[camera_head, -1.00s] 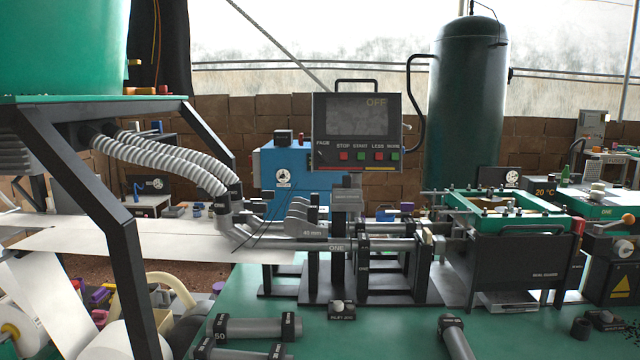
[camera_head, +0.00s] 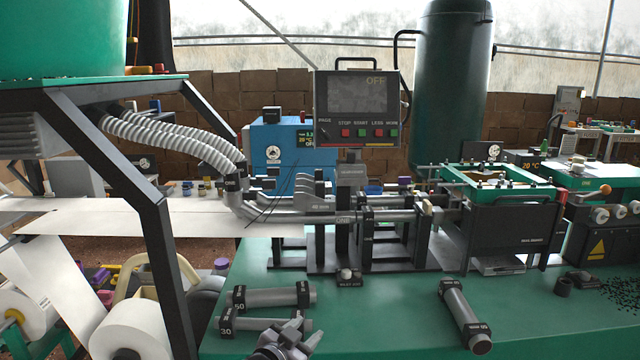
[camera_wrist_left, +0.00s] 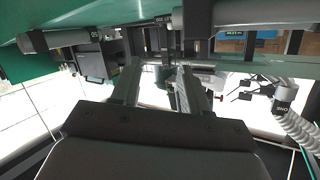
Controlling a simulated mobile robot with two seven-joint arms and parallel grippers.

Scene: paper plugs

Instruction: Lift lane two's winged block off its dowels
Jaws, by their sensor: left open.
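My left gripper (camera_head: 290,333) shows at the bottom of the head view, over the near part of the green bench and in front of the loose grey tubes. Its two fingers are apart and empty in the left wrist view (camera_wrist_left: 157,85). A grey stepped block (camera_head: 312,188) marked 40 mm sits on the machine in the middle, beyond and above my gripper. The front tube (camera_head: 341,219) carries the label ONE. I cannot make out a label for lane two, and its winged block and dowels are not clearly told apart. My right gripper is not in view.
Grey tubes marked 50 (camera_head: 272,296) and 30 (camera_head: 262,324) lie beside my gripper. Another tube (camera_head: 463,315) lies to the right. A control screen (camera_head: 356,108) stands over the machine. The green bench (camera_head: 385,310) is clear between the tubes.

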